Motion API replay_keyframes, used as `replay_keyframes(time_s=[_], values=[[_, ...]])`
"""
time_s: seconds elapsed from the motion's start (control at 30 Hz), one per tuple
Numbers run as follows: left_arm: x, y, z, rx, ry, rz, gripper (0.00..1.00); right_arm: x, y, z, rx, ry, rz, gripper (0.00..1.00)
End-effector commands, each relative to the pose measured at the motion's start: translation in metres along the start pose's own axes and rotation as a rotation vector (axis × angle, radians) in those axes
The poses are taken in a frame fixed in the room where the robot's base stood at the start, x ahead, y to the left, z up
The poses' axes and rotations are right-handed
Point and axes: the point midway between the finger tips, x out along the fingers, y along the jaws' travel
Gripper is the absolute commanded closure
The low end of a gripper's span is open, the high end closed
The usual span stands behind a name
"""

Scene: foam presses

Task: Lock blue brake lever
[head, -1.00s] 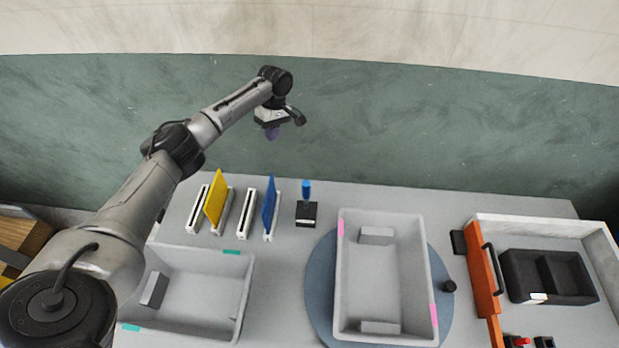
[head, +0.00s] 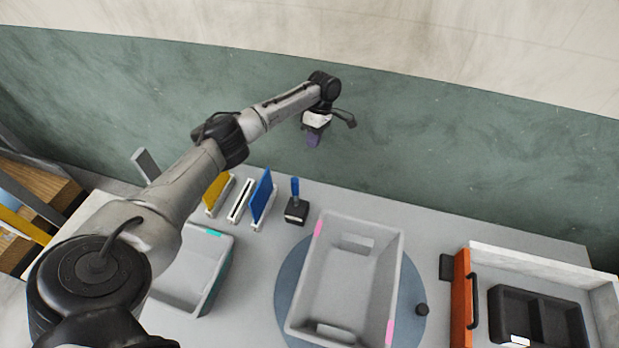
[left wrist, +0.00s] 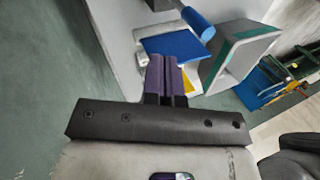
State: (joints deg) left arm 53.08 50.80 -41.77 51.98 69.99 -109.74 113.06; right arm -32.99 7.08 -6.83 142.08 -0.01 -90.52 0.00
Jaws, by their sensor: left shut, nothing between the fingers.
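The blue brake lever (head: 295,188) stands roughly upright on its small black base (head: 296,211) near the back edge of the table. In the left wrist view its blue handle (left wrist: 196,22) shows beyond the fingertips, slightly right of them. My left gripper (head: 314,138) is in the air behind and a little right of the lever, apart from it. Its purple fingers (left wrist: 166,76) are shut together with nothing between them. My right gripper is not in view.
A blue panel (head: 262,196) and a yellow panel (head: 217,193) stand in slots left of the lever. A grey tray (head: 396,262) sits on a round blue-grey disc (head: 284,290) in front. A teal-marked grey bin (head: 217,265) is left. An orange-fronted drawer (head: 461,300) is right.

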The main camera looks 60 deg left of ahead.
Motion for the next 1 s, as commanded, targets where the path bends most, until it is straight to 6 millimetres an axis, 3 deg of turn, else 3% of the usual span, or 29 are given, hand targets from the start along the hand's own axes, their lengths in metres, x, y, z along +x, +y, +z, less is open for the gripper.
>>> replay_keyframes(time_s=[0.37, 0.57, 0.9, 1.0], values=[[0.005, 0.0, 0.0, 0.0, 0.001, 0.0, 1.0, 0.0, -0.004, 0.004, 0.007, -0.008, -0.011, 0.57], [0.033, -0.001, -0.001, 0.0, 0.003, -0.003, 1.0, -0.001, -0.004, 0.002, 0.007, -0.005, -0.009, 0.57], [0.101, -0.001, -0.001, 0.001, 0.002, -0.002, 1.0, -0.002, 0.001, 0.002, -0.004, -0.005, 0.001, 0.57], [0.102, -0.011, -0.002, 0.003, 0.003, 0.001, 1.0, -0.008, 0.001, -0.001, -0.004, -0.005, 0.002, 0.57]])
